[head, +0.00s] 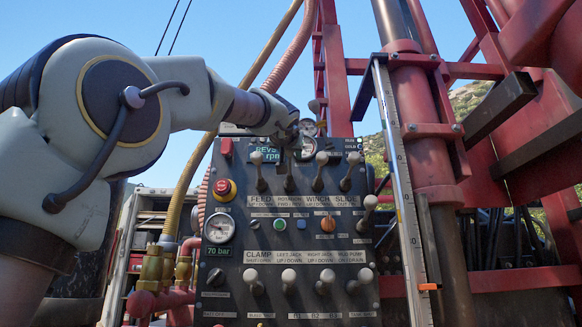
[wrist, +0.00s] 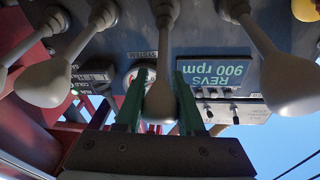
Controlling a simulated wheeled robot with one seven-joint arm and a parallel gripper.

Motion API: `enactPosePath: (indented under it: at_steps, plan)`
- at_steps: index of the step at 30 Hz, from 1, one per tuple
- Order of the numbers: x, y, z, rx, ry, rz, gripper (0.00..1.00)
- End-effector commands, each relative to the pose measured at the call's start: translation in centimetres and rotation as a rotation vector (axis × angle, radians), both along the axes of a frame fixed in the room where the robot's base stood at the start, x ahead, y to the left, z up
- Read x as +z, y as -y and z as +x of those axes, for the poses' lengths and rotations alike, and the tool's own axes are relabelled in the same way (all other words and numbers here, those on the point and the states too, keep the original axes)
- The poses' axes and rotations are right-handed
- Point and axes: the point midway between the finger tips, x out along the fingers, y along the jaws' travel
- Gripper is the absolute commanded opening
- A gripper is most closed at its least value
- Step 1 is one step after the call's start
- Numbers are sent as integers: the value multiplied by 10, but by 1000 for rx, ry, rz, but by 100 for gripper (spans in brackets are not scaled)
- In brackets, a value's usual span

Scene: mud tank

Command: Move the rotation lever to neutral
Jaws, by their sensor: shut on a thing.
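The rotation lever (head: 288,184) is second from the left in the top row of the control panel, above the label with "ROTATION". Its dark stem shows in the head view, but its knob is hidden by my gripper (head: 291,148). In the wrist view my gripper (wrist: 159,98) has its two green fingers on either side of the lever's pale knob (wrist: 160,103) and is shut on it. The lever's stem runs upward from the knob there. I cannot tell exactly how far the lever is tilted.
The feed lever (head: 259,172) stands close on the left, the winch lever (head: 319,172) close on the right. A red stop button (head: 224,188) and a gauge (head: 219,228) are on the panel's left. A lower lever row (head: 289,279) sits below. A red mast (head: 425,150) stands right.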

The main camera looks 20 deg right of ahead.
Motion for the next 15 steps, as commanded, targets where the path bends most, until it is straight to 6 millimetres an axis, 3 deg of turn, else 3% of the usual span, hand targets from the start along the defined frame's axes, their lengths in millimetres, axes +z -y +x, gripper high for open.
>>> enactPosePath:
  at_steps: [1,15]
  plan:
    - [-9,0,-1,0,15,-7,0]
    - [-22,-4,-9,1,146,-70,0]
